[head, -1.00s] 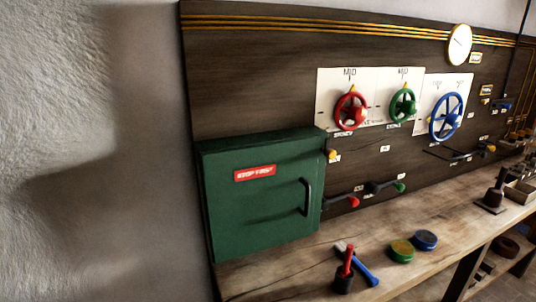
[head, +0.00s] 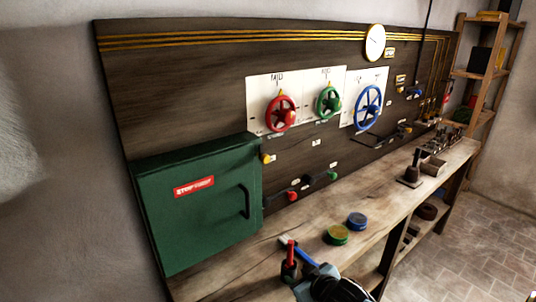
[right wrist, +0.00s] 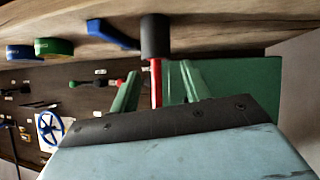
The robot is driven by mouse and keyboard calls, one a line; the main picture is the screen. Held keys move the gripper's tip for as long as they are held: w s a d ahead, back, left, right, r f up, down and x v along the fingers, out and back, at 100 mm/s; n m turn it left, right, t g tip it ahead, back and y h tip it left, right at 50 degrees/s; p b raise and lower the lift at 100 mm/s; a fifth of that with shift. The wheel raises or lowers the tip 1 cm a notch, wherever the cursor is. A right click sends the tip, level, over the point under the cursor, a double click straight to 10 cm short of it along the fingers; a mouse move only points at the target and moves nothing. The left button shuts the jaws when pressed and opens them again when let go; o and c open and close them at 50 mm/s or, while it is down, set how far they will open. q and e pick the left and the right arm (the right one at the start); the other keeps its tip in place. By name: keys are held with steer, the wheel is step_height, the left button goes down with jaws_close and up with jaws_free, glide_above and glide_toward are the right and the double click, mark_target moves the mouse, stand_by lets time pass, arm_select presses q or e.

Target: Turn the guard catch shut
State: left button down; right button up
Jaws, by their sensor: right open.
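The green guard box (head: 195,225) with a red label and dark handle (head: 244,201) stands at the left of the dark board in the head view. A small yellow knob (head: 267,158) sits at its right upper edge and may be the guard catch; its setting is too small to tell. My right gripper (head: 314,284) is at the bottom of the head view, low over the bench and apart from the knob. In the right wrist view its green fingers (right wrist: 160,75) are open, with a red rod (right wrist: 155,80) showing between them, seemingly beyond. My left gripper is not in view.
Green (head: 337,235) and blue (head: 357,220) round tins lie on the bench (head: 240,275). Red (head: 281,114), green (head: 328,102) and blue (head: 368,107) wheels are on the board.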

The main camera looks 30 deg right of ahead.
steer(key=w+d+r+t, duration=0.2)
steer(key=w+r, duration=0.1)
steer(key=r, duration=0.4)
steer(key=w+d+r+t, duration=0.1)
steer(key=w+r+t, duration=0.15)
steer(key=r, duration=0.45)
steer(key=n+t+y+p, duration=0.1)
steer(key=t+y, duration=0.1)
glide_toward(267, 160)
steer(key=w, duration=0.4)
steer(key=w+p, duration=0.1)
steer(key=w, duration=0.4)
steer(key=shift+w+a+f, duration=0.15)
steer(key=shift+c, duration=0.4)
steer(key=c, duration=0.9)
